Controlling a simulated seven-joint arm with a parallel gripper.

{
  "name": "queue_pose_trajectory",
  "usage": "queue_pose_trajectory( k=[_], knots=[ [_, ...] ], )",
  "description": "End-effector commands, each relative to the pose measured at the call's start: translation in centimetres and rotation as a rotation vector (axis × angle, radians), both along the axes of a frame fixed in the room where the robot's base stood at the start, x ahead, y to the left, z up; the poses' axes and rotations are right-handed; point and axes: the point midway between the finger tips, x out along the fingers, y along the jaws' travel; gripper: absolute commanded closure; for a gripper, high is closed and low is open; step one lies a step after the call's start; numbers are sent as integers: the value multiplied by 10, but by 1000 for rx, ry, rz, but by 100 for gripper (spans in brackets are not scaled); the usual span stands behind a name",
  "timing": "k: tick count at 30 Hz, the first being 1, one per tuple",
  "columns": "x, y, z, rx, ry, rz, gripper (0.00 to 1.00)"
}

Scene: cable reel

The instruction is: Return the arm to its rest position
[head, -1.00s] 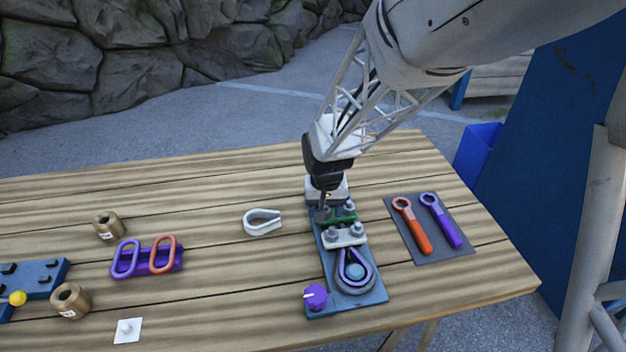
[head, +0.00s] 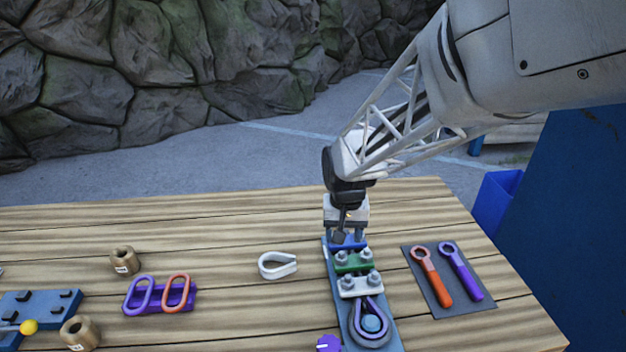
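My gripper (head: 346,236) hangs from the arm's dark wrist, over the far end of a blue fixture board (head: 386,332). Its fingertips are small and partly merge with the parts behind, so I cannot tell whether it is open or shut, or whether it touches anything. On the board, nearer the camera, are a blue bar (head: 348,246), a green clamp (head: 353,262) and a white clamp (head: 360,286), with bolts on the clamps. A dark cable loop (head: 371,305) runs around a round post at the near end. A purple knob (head: 328,343) is cut by the bottom edge.
A grey mat (head: 434,302) on the right holds an orange wrench (head: 431,276) and a purple wrench (head: 460,270). A white thimble (head: 277,265) lies left of the board. The table's back strip is mostly clear.

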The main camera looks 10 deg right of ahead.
Motion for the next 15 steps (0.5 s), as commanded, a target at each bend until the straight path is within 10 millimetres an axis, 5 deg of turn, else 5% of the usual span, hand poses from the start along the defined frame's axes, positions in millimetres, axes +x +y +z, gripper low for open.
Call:
queue_pose_trajectory(
  k=[15],
  knots=[
    [-4, -1, 6, 0, -6, 3, 43]
  ],
)
